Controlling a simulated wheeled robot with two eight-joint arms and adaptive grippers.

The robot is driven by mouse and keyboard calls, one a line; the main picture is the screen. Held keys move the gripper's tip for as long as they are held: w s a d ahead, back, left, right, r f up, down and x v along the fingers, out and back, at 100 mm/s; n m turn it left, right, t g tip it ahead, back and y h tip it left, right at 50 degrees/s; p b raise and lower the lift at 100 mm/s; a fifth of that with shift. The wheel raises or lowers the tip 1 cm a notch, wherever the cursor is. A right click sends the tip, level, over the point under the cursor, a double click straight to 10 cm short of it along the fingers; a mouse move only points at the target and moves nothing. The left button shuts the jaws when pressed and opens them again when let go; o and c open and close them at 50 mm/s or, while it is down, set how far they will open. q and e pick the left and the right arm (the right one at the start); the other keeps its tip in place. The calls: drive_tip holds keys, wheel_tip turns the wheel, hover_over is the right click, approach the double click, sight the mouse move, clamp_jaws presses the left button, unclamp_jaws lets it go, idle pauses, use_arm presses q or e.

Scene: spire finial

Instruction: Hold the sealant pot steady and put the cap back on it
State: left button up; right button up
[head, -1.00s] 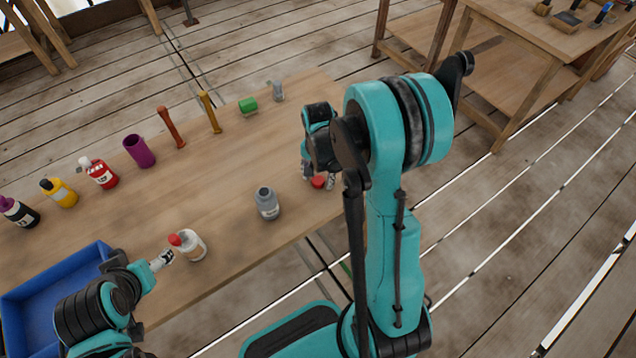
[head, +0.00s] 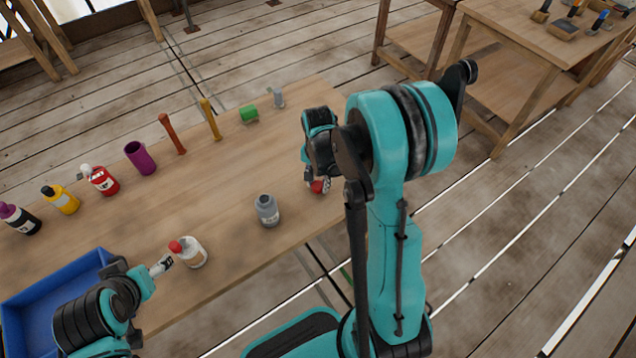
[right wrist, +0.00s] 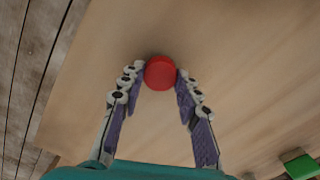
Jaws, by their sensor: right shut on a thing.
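A grey pot (head: 267,211) with an open neck stands upright near the front edge of the table; it looks like the sealant pot. My right gripper (right wrist: 160,75) is shut on a red cap (right wrist: 160,72), with a fingertip on each side of it. In the head view the cap (head: 318,186) shows under the gripper, right of the grey pot, at table level or just above. My left gripper (head: 163,265) is just left of a white bottle with a red top (head: 192,253). I cannot tell whether its fingers touch the bottle or are open.
A blue tray (head: 30,312) is at the table's left end. Along the back stand black, yellow and red bottles (head: 100,180), a purple cup (head: 141,158), two upright tools and a green piece (head: 249,114). The middle of the table (head: 215,180) is clear.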

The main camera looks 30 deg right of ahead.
sight(318, 185)
wheel_tip(318, 185, up, 3)
drive_tip(key=shift+r+p, duration=0.15)
drive_tip(key=shift+p, duration=0.5)
use_arm(q)
wheel_tip(318, 185, up, 5)
drive_tip(key=p, duration=0.3)
use_arm(e)
drive_tip(key=s+d+r, duration=0.6)
drive_tip(key=s+d, duration=0.1)
drive_tip(key=d, duration=0.2)
drive_tip(key=shift+s+r, duration=0.25)
drive_tip(key=shift+r, duration=0.05)
